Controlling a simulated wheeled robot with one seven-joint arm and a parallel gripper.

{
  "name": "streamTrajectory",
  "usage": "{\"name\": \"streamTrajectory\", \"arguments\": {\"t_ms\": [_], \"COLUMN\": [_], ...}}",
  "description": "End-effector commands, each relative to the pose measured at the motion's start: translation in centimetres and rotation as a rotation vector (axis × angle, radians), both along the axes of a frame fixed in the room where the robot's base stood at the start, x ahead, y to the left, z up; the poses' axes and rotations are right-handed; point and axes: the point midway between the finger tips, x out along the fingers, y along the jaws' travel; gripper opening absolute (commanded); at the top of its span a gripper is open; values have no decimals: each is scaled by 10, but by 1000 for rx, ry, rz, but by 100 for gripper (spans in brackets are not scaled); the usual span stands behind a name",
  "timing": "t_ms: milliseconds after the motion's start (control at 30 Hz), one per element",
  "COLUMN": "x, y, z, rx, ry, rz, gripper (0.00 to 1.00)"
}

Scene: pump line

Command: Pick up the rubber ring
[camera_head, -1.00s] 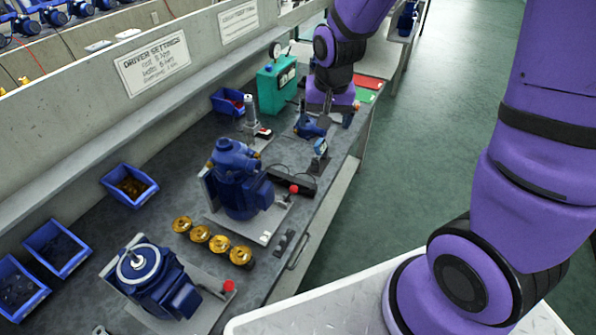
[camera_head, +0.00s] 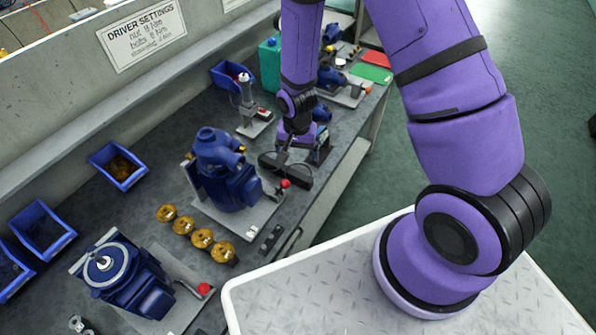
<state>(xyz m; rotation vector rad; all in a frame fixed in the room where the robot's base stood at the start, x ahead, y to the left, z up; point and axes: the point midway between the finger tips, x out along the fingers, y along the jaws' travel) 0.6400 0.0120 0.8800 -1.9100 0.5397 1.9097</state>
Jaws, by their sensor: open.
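I cannot make out a separate rubber ring on the bench. Dark contents, too small to tell apart, lie in the blue bin (camera_head: 62,240) at the left and in the bin (camera_head: 8,292) cut off by the left edge. My gripper (camera_head: 282,158) points down over the bench, just above a black holder (camera_head: 285,171) and behind the middle pump. Its thin fingers are open, and I see nothing held between them. The middle blue pump (camera_head: 226,172) stands upright on its plate. A second pump (camera_head: 122,277) stands at the front left.
Several brass discs (camera_head: 202,238) stand in a row between the pumps. A red-knobbed lever (camera_head: 285,184) rises beside the middle plate. A gauge stand (camera_head: 246,102), a bin (camera_head: 233,76) and a teal box (camera_head: 267,63) are behind.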

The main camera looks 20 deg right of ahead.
Motion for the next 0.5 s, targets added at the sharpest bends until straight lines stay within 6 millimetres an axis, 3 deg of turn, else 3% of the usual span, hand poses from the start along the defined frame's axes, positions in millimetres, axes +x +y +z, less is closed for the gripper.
{"name": "streamTrajectory", "arguments": {"t_ms": [200,500], "x": [0,1], "y": [0,-1], "z": [-28,-45], "rx": [-1,0], "ry": [3,1], "rz": [2,1], "gripper": [91,91]}}
